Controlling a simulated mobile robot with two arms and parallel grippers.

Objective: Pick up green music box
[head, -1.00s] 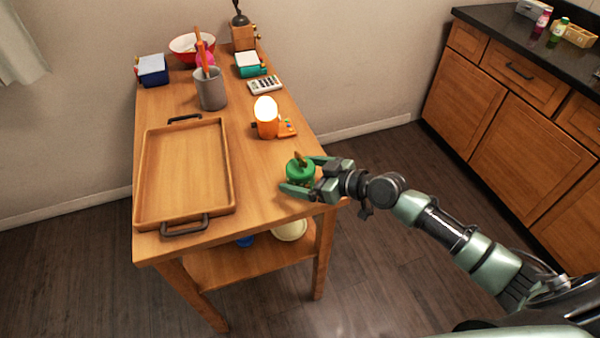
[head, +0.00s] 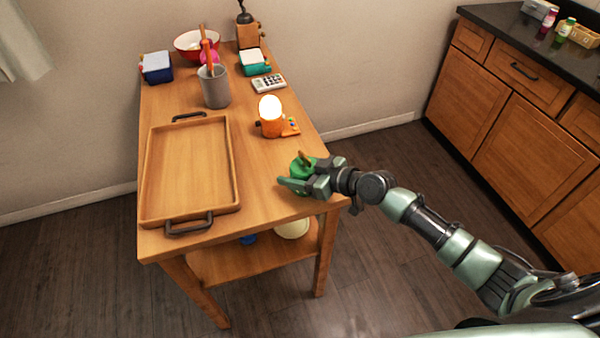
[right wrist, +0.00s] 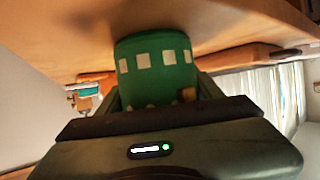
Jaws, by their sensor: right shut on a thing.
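The green music box (head: 301,166) is at the right edge of the wooden table, near its front corner. It is a small green cylinder with a brownish piece on top. In the right wrist view the music box (right wrist: 155,65) shows pale square marks on its side. My right gripper (head: 300,183) is shut on it, with a finger on each side. The gripper partly hides the box in the head view, and I cannot tell whether its base is clear of the table. My left gripper is not in view.
A wooden tray (head: 233,203) with dark handles lies to the left on the table (head: 262,205). An orange lamp-like item (head: 271,125), a grey cup (head: 215,92) and a calculator (head: 268,84) stand farther back. The tabletop between tray and music box is clear.

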